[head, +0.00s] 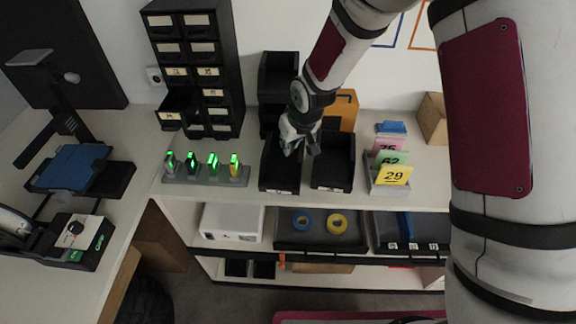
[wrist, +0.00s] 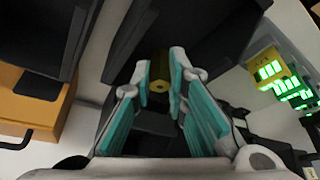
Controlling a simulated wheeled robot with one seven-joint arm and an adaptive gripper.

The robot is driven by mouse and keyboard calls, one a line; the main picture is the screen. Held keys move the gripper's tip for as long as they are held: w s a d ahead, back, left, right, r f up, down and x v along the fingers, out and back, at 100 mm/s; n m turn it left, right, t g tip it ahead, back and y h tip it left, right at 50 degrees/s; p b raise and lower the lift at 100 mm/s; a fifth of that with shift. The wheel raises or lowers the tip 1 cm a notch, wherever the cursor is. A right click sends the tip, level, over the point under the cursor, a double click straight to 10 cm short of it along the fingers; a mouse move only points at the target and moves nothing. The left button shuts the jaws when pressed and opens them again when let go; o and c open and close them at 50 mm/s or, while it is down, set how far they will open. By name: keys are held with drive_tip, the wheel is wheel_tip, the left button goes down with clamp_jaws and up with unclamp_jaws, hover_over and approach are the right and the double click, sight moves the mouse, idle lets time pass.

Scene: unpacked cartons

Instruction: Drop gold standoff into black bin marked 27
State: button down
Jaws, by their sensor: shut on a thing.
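My gripper (head: 300,148) hangs over the left of two open black bins at the counter's front, and covers part of that bin (head: 280,184). In the wrist view, the teal-padded fingers (wrist: 160,82) are closed on a gold standoff (wrist: 158,66), with a dark hole in its near end. Dark bin walls show beyond it in the wrist view. The right black bin (head: 332,184) stands beside the left one. No number 27 can be read on either bin. The standoff cannot be made out in the head view.
A black drawer cabinet (head: 196,60) with one drawer pulled out stands at the back left. Glowing green devices (head: 204,174) stand left of the bins. A rack with number cards, 29 in front (head: 394,175), stands to the right. Another black bin (head: 278,78) is behind.

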drive_tip(key=shift+f, duration=0.25)
drive_tip(key=c, duration=1.5)
unclamp_jaws()
drive_tip(key=shift+r, duration=0.1)
drive_tip(key=v, duration=1.1)
drive_tip(key=shift+s+d+r, duration=0.1)
drive_tip(key=shift+s+r, duration=0.15)
drive_tip(key=shift+r, duration=0.1)
drive_tip(key=shift+r, duration=0.1)
drive_tip(key=s+d+r+m+t+h, duration=0.1)
drive_tip(key=s+d+r+m+h, duration=0.15)
drive_tip(key=s+d+r, duration=0.9)
drive_tip(key=s+d+r+m, duration=0.1)
drive_tip(key=s+d+r, duration=0.1)
drive_tip(key=s, duration=0.2)
drive_tip(key=s+d+r+m, duration=0.1)
drive_tip(key=s+d+r, duration=0.1)
drive_tip(key=s, duration=0.2)
drive_tip(key=s+d+r+m, duration=0.1)
drive_tip(key=s+d+r, duration=0.1)
drive_tip(key=s, duration=0.3)
drive_tip(key=shift+r+t+y, duration=0.25)
drive_tip(key=shift+r+t, duration=0.15)
drive_tip(key=shift+r, duration=0.05)
